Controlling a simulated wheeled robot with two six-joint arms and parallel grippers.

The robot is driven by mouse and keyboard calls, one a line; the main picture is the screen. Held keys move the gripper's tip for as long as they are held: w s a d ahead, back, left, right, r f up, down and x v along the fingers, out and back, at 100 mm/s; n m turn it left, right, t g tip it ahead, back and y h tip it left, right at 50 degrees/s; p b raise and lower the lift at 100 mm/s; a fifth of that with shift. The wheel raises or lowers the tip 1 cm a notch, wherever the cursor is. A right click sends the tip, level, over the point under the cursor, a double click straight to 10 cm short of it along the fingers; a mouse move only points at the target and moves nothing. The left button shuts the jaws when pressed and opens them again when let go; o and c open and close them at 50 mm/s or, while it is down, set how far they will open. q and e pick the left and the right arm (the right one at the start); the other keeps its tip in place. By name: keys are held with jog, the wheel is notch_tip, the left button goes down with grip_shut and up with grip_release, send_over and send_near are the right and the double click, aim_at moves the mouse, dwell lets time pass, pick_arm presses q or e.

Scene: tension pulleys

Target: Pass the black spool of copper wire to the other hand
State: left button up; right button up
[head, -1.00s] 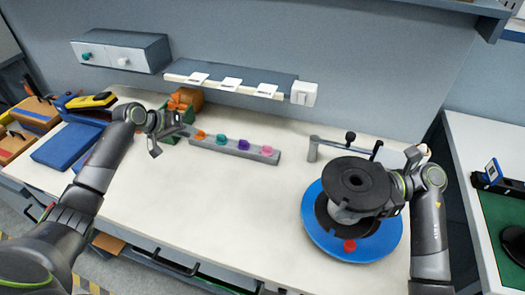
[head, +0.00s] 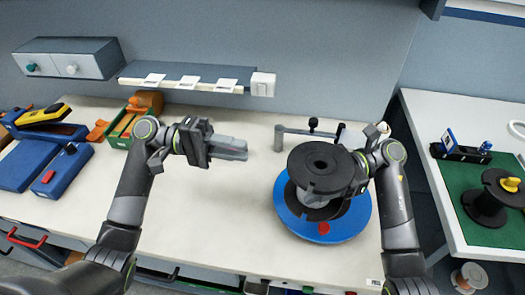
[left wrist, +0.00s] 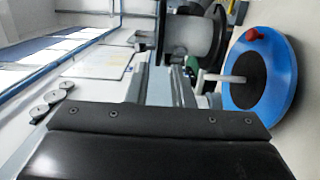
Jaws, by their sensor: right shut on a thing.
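The spool (head: 320,170) has black flanges and a pale grey-white winding. My right gripper (head: 360,168) is shut on its side and holds it upright over the blue disc (head: 347,225), which has a red knob. The spool (left wrist: 190,38) also shows there, beyond the fingers.
A grey arm on a post (head: 279,138) stands behind the disc. Blue blocks (head: 60,172) and a green-orange box (head: 122,132) are at the left. Another black spool (head: 488,205) is on the green mat (head: 460,180) at right. The front middle of the bench is clear.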

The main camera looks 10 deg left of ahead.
pick_arm(q)
jog(key=s+d, duration=0.1)
jog(key=d, duration=0.9)
jog(key=shift+s+d, duration=0.25)
pick_arm(e)
jog(key=shift+r, duration=0.1)
pick_arm(q)
jog(key=shift+c, duration=0.3)
grip_shut()
pick_arm(e)
jog(key=o, duration=1.6)
jog(key=shift+c, duration=0.2)
pick_arm(q)
jog(key=shift+r, duration=0.15)
pick_arm(e)
jog(key=shift+d, duration=0.1)
